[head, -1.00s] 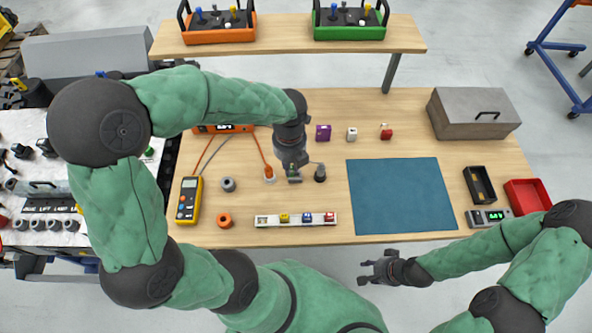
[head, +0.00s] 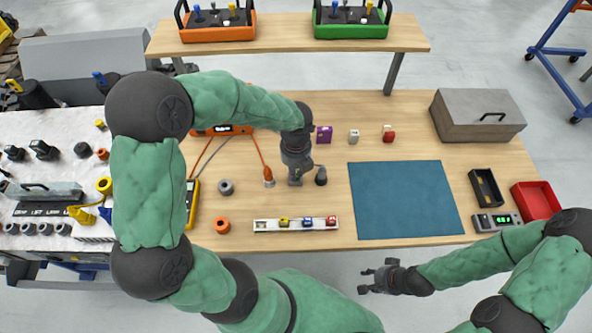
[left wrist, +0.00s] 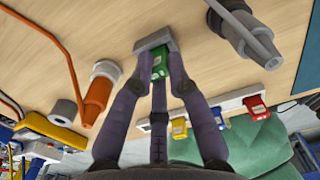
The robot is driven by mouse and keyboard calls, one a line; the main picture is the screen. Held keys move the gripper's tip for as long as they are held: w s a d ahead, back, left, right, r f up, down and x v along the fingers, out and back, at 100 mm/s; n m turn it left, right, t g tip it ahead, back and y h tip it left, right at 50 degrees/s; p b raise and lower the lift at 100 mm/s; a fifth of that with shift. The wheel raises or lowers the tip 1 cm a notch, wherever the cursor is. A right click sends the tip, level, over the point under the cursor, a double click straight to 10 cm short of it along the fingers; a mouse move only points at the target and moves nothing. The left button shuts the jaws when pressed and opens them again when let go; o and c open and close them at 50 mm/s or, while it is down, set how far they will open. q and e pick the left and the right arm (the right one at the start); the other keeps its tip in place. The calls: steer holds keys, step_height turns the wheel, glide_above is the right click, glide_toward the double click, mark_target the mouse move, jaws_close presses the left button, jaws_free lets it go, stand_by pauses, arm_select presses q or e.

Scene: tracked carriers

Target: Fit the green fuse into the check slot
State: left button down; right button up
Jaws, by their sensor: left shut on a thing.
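The green fuse (left wrist: 162,66) is between the fingertips of my left gripper (left wrist: 161,76) in the left wrist view. Its far end meets a small grey block (left wrist: 143,44), which looks like the check slot; I cannot tell how deep the fuse sits. In the head view my left gripper (head: 296,174) is over that block and hides the fuse. A white rail (head: 265,226) nearer the front edge holds a yellow fuse (head: 284,222), a blue fuse (head: 306,222) and a red fuse (head: 331,220). My right gripper (head: 368,280) is open and empty, off the table's front edge.
A dark post (head: 320,176) stands close right of my left gripper. An orange plug (head: 268,178) with a cable is close left. Grey (head: 226,187) and orange (head: 222,225) rings lie further left. A blue mat (head: 405,200) lies clear at right.

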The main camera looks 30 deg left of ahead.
arm_select(q)
steer(key=shift+f, duration=0.2)
steer(key=c, duration=1.2)
jaws_free()
step_height(320, 180, up, 12)
steer(key=p, duration=0.4)
steer(key=shift+r, duration=0.2)
